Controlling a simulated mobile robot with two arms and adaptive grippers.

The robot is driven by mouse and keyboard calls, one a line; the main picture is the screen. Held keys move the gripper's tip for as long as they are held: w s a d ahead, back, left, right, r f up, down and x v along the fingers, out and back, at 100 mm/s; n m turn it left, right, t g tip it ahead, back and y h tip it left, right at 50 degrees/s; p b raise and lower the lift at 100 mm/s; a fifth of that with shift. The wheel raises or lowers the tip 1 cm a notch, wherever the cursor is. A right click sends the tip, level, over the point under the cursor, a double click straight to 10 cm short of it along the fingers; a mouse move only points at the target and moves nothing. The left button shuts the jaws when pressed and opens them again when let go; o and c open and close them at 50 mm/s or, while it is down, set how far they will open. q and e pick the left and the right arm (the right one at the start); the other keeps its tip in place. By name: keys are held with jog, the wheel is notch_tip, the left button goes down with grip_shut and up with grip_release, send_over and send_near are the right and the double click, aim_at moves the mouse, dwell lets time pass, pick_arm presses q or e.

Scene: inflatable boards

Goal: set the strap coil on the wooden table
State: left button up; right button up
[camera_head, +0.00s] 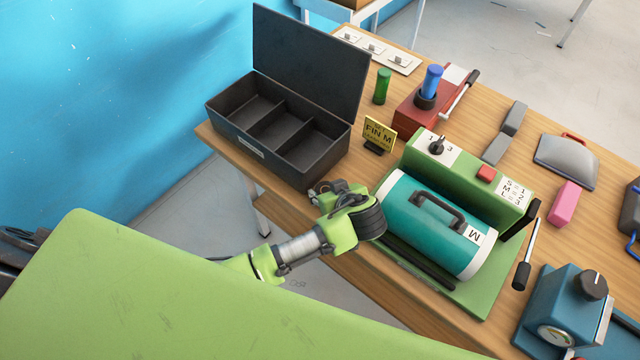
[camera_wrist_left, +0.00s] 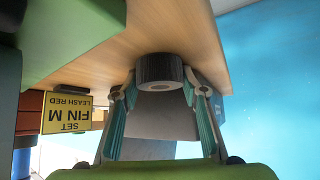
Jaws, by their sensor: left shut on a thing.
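The wooden table (camera_head: 378,287) spans the middle and right of the head view. My left gripper (camera_head: 358,212) is at its near edge, between the black box and the teal roll. It is shut on the strap coil (camera_head: 371,223), a dark ring-shaped roll. I cannot tell whether the coil touches the table. My right gripper is not in view.
The open black divided box (camera_head: 262,150) stands left of the gripper. The teal roll (camera_head: 425,240) on a green machine (camera_head: 455,180) is just right. A yellow FIN M sign (camera_head: 379,134) stands behind. A blue gauge device (camera_head: 565,310) is at front right. Little bare wood shows nearby.

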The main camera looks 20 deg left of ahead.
pick_arm(q)
jog(key=shift+a+f, duration=0.1)
jog(key=shift+s+d, duration=0.15)
jog(key=shift+d, duration=0.05)
jog(key=shift+c, duration=0.2)
jog(key=shift+s+d, duration=0.2)
jog(key=o, duration=1)
jog(key=shift+c, duration=0.2)
jog(key=shift+w+a, duration=0.1)
jog(key=shift+r, duration=0.25)
jog(key=shift+d+r, duration=0.15)
jog(key=shift+d, duration=0.1)
jog(key=b+v, duration=0.1)
jog(key=v, duration=1)
jog(key=shift+s+r, duration=0.15)
jog(key=shift+s, duration=0.2)
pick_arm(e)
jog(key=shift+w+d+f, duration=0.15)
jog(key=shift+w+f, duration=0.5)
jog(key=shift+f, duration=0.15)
